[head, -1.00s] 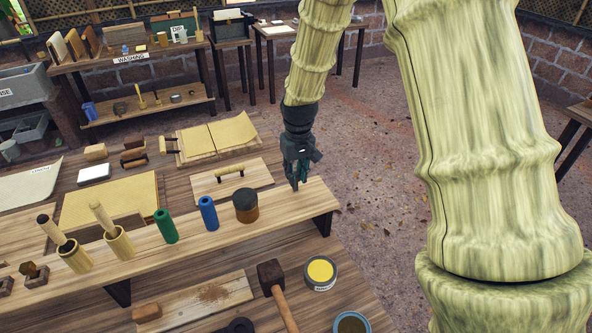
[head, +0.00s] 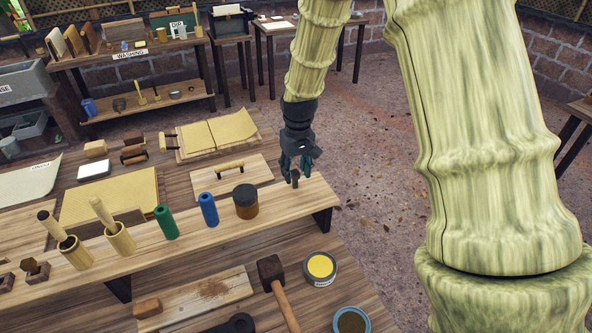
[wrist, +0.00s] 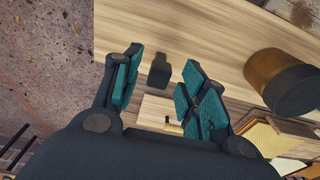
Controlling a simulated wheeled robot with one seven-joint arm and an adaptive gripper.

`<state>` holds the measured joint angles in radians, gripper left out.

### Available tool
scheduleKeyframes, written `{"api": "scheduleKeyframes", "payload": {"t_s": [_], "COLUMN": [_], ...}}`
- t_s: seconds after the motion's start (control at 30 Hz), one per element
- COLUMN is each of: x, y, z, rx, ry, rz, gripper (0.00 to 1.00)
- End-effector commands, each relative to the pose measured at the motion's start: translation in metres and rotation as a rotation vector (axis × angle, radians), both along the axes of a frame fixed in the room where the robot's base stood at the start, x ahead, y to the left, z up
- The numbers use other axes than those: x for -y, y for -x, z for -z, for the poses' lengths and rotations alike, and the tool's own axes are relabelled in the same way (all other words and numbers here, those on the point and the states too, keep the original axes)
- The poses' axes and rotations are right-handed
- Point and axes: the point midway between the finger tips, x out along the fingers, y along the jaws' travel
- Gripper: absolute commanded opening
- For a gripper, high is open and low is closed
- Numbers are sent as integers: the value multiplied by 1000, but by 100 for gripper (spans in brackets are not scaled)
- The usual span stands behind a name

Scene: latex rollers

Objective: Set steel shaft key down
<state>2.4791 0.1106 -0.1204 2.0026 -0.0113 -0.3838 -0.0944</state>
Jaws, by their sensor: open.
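The steel shaft key (head: 295,180) is a small dark piece at the right end of the raised wooden shelf (head: 180,235). It looks upright there, just below my gripper (head: 298,168). In the wrist view the key (wrist: 160,68) shows as a dark shape over the pale wood, in the gap between the teal finger pads. My gripper (wrist: 160,85) is open, with a clear space between each pad and the key. The key's lower end and its contact with the shelf are hard to make out.
Left of the key on the shelf stand a dark-topped brown jar (head: 246,202), a blue cylinder (head: 208,210) and a green cylinder (head: 165,222). The jar is the closest. A mallet (head: 280,290) and a yellow-topped tin (head: 320,267) lie in front, lower down.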

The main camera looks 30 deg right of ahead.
Motion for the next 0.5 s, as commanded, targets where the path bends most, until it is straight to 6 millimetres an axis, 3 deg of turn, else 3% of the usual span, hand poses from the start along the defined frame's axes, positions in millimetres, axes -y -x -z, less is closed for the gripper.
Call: {"api": "scheduleKeyframes", "payload": {"t_s": [0.5], "x": [0], "y": [4], "z": [-59], "rx": [4], "ry": [0], "rz": [0], "gripper": [42]}}
